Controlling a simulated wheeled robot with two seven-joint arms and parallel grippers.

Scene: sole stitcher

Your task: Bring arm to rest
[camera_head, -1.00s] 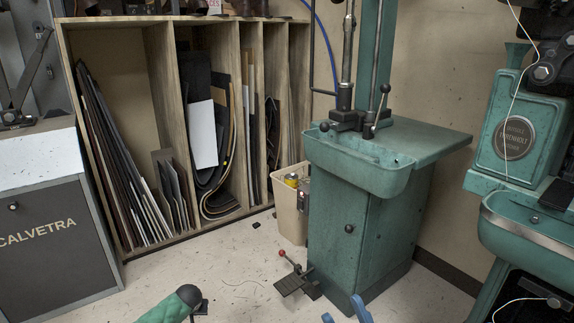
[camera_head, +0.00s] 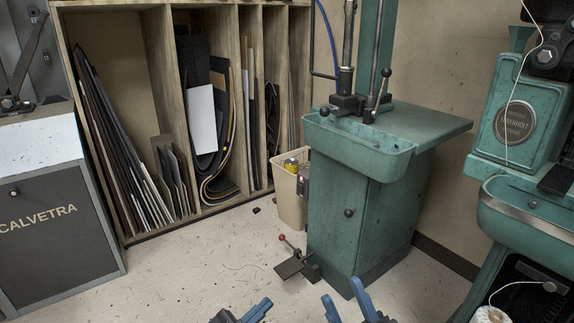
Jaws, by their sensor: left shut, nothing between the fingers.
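My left gripper (camera_head: 255,310) shows at the bottom edge, left of centre, as blue and dark parts cut off by the frame. It is shut, and I see nothing held in it. My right gripper (camera_head: 343,296) shows at the bottom edge, right of centre. Its two blue fingers stand apart with only floor visible between them. Both grippers appear low in the picture, in front of the green machine cabinet (camera_head: 355,225). My arms behind the grippers are out of the frame.
The green cabinet has a tray and a foot pedal (camera_head: 296,263). A beige bin (camera_head: 290,203) stands beside it. A wooden rack (camera_head: 163,100) holds sheets at the back. A grey CALVETRA cabinet (camera_head: 60,250) is at left, another green machine (camera_head: 530,190) at right. Floor (camera_head: 180,285) is clear at lower left.

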